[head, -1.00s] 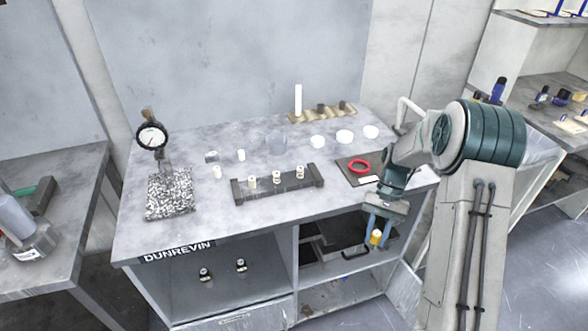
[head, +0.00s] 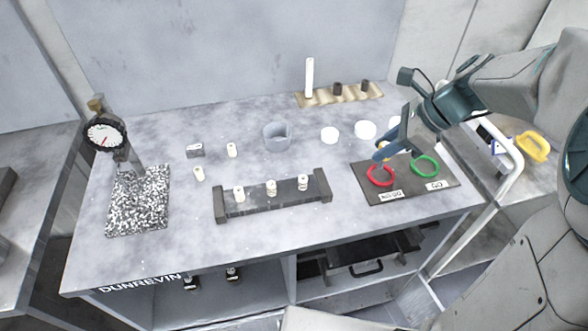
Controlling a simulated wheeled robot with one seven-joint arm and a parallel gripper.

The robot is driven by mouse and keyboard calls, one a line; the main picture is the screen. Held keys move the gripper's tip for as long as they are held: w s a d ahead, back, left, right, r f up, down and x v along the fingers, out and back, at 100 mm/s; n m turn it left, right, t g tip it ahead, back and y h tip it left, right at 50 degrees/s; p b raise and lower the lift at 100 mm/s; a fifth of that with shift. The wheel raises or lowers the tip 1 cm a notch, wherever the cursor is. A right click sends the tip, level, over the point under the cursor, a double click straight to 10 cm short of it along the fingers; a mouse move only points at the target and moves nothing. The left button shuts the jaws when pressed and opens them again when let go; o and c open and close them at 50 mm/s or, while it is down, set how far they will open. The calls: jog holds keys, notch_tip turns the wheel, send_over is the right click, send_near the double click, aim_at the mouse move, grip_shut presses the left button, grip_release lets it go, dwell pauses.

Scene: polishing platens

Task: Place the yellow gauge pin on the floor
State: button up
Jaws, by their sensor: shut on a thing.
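My gripper (head: 382,152) is over the right part of the grey workbench, just above the red ring on the dark mat. It is shut on the yellow gauge pin (head: 384,146). Only a small yellow part of the pin shows between the blue fingers; the rest is hidden. I cannot tell how far the pin is above the mat. Little or none of the floor can be made out clearly in this view.
The dark mat (head: 440,195) bears a red ring (head: 380,181) and a green ring (head: 425,158). A dark rack (head: 253,207) with several pale pins stands mid-bench. A dial gauge stand (head: 105,135) is at left. White discs and a grey cup (head: 277,137) stand behind.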

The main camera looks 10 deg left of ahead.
jog(key=shift+w+a+r+x, duration=0.15)
jog(key=shift+a+r+x, duration=0.25)
jog(key=shift+x, duration=2.1)
jog(key=shift+w+a+r+x, duration=0.2)
jog(key=shift+a+x, duration=0.3)
jog(key=shift+x, duration=2)
jog(key=shift+w+a+r+x, duration=0.15)
jog(key=shift+a+r+x, duration=0.25)
jog(key=shift+x, duration=2.1)
jog(key=shift+f, duration=0.1)
jog(key=shift+f, duration=0.2)
jog(key=o, duration=1)
jog(key=shift+r, duration=0.15)
